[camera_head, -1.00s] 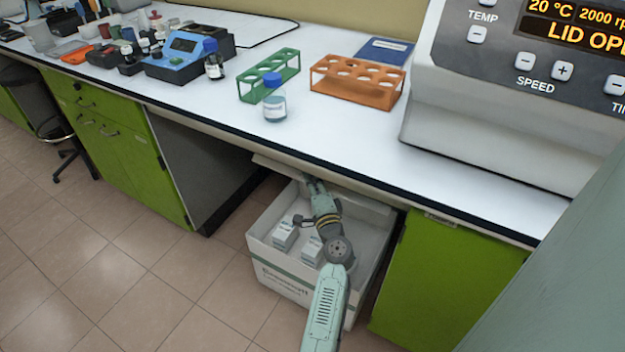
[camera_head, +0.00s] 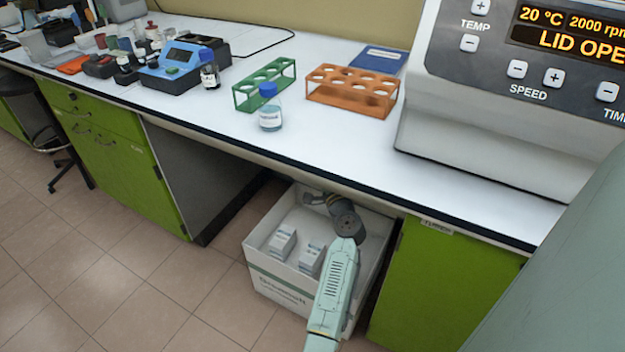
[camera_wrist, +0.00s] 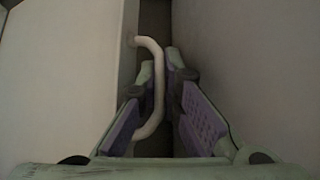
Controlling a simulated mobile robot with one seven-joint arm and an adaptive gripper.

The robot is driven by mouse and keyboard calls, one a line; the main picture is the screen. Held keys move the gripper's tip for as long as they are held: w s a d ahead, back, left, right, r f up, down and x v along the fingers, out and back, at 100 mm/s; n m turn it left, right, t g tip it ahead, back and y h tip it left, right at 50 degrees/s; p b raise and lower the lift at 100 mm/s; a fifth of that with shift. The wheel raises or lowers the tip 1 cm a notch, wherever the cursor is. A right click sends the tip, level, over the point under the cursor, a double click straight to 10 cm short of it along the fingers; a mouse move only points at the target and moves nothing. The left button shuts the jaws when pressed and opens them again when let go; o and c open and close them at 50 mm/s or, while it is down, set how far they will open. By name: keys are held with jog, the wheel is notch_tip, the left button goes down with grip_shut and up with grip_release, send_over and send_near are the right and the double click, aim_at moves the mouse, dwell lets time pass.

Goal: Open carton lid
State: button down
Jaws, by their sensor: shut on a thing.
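The white carton (camera_head: 268,279) stands on the floor under the bench, with its top open and its inside showing. In the wrist view my gripper (camera_wrist: 161,72) is shut on a pale bent handle (camera_wrist: 158,92), which passes between its purple-padded fingers. The handle joins a pale flat panel (camera_wrist: 65,75) on the left, which looks like the carton lid. In the head view my arm reaches over the carton, and its far end goes out of sight under the bench edge. The fingers, the handle and most of the lid are hidden there.
Two small white boxes (camera_head: 282,242) (camera_head: 311,259) stand in the carton. The bench top (camera_head: 330,140) overhangs it, and a green cabinet (camera_head: 445,290) stands close on the right. Tiled floor (camera_head: 150,270) is free on the left.

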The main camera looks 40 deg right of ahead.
jog(key=shift+w+d+r, duration=0.15)
jog(key=shift+d+r, duration=0.05)
jog(key=shift+d, duration=0.2)
jog(key=shift+w+d+r, duration=0.15)
jog(key=shift+d+r, duration=0.05)
jog(key=shift+d, duration=0.2)
jog(key=c, duration=2)
grip_release()
jog(key=shift+c, duration=0.2)
jog(key=v, duration=1.2)
